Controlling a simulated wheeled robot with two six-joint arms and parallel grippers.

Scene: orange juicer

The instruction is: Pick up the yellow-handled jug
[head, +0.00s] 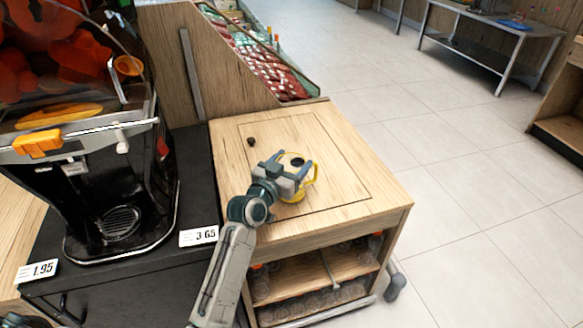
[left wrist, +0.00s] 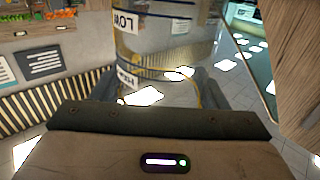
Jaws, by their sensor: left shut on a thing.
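The yellow-handled jug (head: 293,190) is on or just above the wooden cart top, mostly hidden under my left gripper in the head view. Its yellow handle shows at its right side. My left gripper (head: 294,166) is shut on the jug, near its top. In the left wrist view the clear jug (left wrist: 155,45) stands between the fingers, with black lettering on white labels and a yellow line. I cannot tell whether its base touches the cart.
The wooden cart (head: 345,175) has a small black knob (head: 251,141) on its top and bottles on its shelves. The juicer (head: 110,170) stands on a black counter at left. A produce bin (head: 265,60) is behind. Open tiled floor lies right.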

